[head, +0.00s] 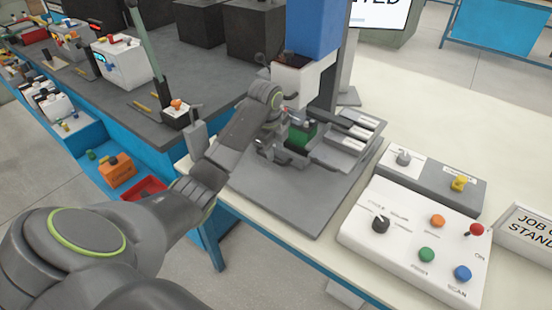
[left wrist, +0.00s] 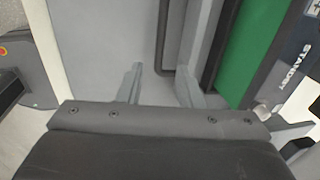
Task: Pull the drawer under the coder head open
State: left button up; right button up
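The coder head is a blue column (head: 313,30) over a white block (head: 303,78) in the head view. Under it is a grey drawer or fixture with a green block (head: 301,134), partly hidden by my left wrist. My left gripper (head: 280,155) points down at the near-left side of this fixture. In the left wrist view its two fingers (left wrist: 160,85) stand apart with nothing clamped. A dark bent bar (left wrist: 164,40), which looks like a handle, lies between and beyond the fingertips; contact cannot be told. The green block (left wrist: 255,50) is to its right. My right gripper is not in view.
A white control box (head: 405,240) with coloured buttons and a grey switch box (head: 440,180) stand to the right. Slotted grey rails (head: 345,145) lie right of the green block. The grey base plate (head: 290,205) is clear in front. A dark bench (head: 190,65) is at the left.

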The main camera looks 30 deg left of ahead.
aim_at(276, 162)
pick_arm(q)
jog(key=shift+w+f, duration=0.2)
jog(key=shift+f, duration=0.8)
jog(key=shift+w+f, duration=0.15)
jog(key=shift+f, duration=0.85)
grip_shut()
